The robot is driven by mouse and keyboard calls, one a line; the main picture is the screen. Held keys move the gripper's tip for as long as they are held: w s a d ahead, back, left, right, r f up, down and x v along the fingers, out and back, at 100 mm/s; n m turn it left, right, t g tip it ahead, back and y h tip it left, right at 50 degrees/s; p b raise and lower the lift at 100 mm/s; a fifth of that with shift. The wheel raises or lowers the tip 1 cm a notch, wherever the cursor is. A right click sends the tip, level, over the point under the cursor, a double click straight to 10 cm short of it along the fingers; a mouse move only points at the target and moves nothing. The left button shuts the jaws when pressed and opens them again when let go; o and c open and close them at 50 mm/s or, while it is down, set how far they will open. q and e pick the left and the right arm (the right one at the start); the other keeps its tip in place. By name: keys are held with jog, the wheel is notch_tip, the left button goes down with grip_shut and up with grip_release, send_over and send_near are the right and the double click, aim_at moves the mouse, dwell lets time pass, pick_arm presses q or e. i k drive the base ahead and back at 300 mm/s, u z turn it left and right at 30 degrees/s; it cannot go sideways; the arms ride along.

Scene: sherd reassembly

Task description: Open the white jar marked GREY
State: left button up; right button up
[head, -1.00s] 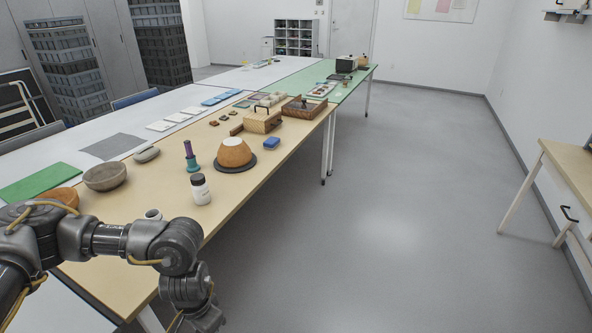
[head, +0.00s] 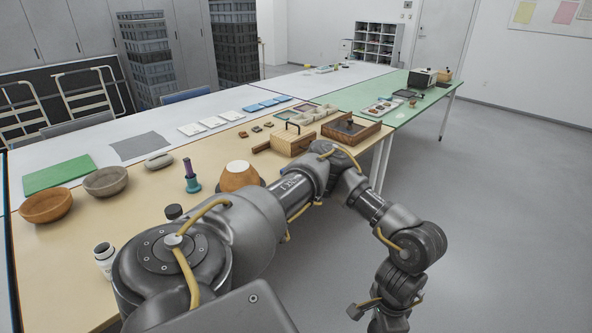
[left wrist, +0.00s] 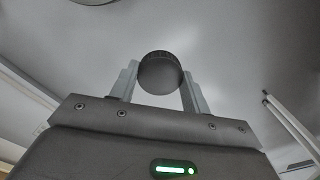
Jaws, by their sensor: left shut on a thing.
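A white jar (head: 103,262) stands at the near left of the wooden-topped table in the head view. It shows a dark round top that looks like an open mouth; its marking is not readable. A black cap (head: 173,211) shows behind my arm; the white jar under it is hidden. In the left wrist view my left gripper (left wrist: 160,82) is shut on a dark round lid (left wrist: 161,72) with a ribbed edge. The lid is clear of any jar. In the head view my left arm reaches right, past the table edge, its fingers not visible. My right gripper is out of view.
Bowls (head: 47,206), a purple-and-teal stand (head: 191,178), an orange pot with a white top (head: 238,177) and wooden boxes (head: 351,130) stand on the table. A green mat (head: 58,174) lies on the white table. Open grey floor (head: 500,220) lies to the right.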

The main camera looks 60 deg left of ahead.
aim_at(105, 253)
jog(key=u, duration=0.15)
jog(key=i, duration=1.45)
jog(key=u, duration=1.6)
jog(key=i, duration=0.75)
jog(key=u, duration=0.8)
